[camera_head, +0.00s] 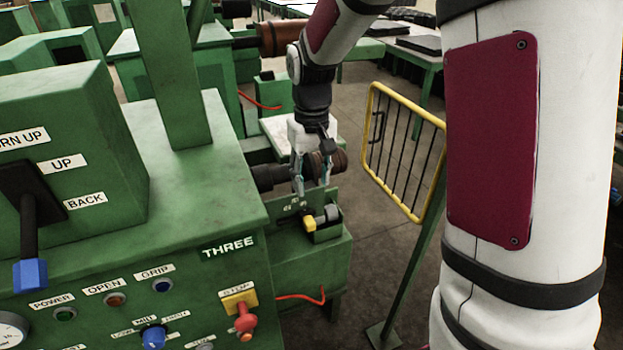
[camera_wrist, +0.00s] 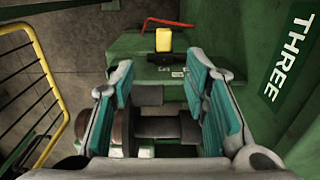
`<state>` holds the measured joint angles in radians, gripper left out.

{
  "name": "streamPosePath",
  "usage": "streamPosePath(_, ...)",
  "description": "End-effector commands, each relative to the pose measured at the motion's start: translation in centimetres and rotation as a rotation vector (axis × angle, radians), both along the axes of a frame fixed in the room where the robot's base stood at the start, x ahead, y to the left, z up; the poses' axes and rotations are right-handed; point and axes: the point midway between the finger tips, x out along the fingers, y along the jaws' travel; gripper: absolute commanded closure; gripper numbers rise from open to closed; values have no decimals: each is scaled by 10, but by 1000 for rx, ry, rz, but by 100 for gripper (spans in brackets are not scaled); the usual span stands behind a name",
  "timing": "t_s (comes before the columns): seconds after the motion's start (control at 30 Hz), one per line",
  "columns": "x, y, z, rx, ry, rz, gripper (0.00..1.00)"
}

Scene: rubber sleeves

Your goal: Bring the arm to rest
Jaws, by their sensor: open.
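My gripper (camera_head: 312,188) points down over the green machine labelled THREE, beyond its control panel. In the wrist view my gripper (camera_wrist: 158,82) has its two teal-padded fingers apart, with nothing held between the pads. A dark horizontal shaft (camera_head: 268,178) with brownish round parts (camera_head: 340,160) lies at the fingers. In the wrist view the dark shaft (camera_wrist: 157,128) runs across below and between the fingers. I cannot tell whether a finger touches it.
A yellow-framed barrier (camera_head: 408,122) stands right of the machine. The green control panel (camera_head: 180,250) with lever, knobs and red stop button is at near left. Grey floor (camera_head: 375,265) lies between the machine and barrier.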

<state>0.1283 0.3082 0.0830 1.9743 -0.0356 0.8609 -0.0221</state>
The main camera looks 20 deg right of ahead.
Motion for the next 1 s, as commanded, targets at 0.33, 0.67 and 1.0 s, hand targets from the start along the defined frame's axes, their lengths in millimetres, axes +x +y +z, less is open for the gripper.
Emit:
streamPosePath(0.33, -6, 1, 13, -4, -21, 1, 58)
streamPosePath(0.67, -71, 12, 95, -26, -179, 4, 58)
streamPosePath(1.0, -159, 21, 144, -22, -355, 4, 58)
